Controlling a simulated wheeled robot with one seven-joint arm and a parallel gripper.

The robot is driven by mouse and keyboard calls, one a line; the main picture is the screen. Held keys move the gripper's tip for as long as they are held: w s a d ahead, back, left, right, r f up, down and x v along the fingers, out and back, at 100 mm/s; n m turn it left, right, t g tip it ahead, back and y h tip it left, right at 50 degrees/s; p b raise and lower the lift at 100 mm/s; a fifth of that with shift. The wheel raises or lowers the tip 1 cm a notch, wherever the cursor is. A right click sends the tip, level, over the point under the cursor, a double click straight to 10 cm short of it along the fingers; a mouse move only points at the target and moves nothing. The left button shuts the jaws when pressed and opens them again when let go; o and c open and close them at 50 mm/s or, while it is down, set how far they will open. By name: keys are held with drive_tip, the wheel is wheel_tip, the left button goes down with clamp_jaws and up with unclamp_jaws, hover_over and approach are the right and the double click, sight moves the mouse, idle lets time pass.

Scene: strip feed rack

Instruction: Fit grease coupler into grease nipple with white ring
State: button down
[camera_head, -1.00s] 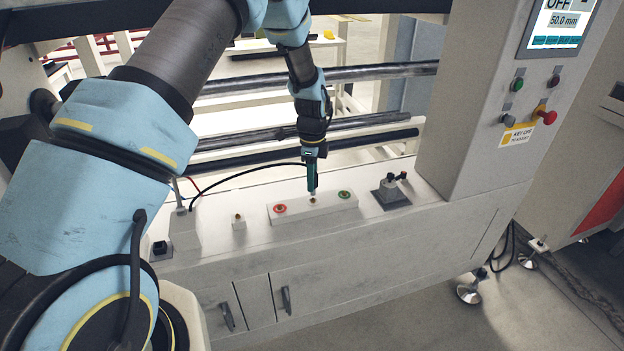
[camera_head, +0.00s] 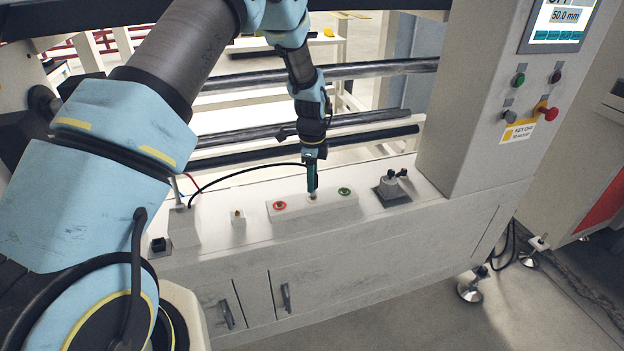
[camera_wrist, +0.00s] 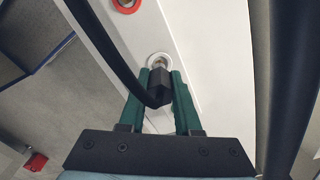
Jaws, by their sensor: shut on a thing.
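My gripper (camera_head: 312,186) points down over the middle of the white block (camera_head: 340,212). In the wrist view, its green fingers (camera_wrist: 161,82) are shut on the black grease coupler (camera_wrist: 160,90), with a black hose running from it. The coupler's metal end meets the middle nipple, inside the white ring (camera_wrist: 158,56). The coupler hides most of that nipple, so I cannot tell how deeply it is seated. The red-ringed nipple (camera_head: 280,205) is on the left of the block and the green-ringed nipple (camera_head: 344,191) on the right.
A small block with a brass-coloured fitting (camera_head: 238,215) stands left of the nipple block. A dark clamp-like fixture (camera_head: 391,188) stands to the right. The control column (camera_head: 475,100) rises beyond it. Dark rollers (camera_head: 350,128) run behind the bench.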

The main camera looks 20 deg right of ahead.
drive_tip(key=shift+f, duration=0.25)
drive_tip(key=c, duration=0.5)
unclamp_jaws()
wheel_tip(320, 180, up, 11)
drive_tip(key=b, duration=0.2)
drive_tip(key=shift+f+b, duration=0.1)
drive_tip(key=shift+b, duration=0.3)
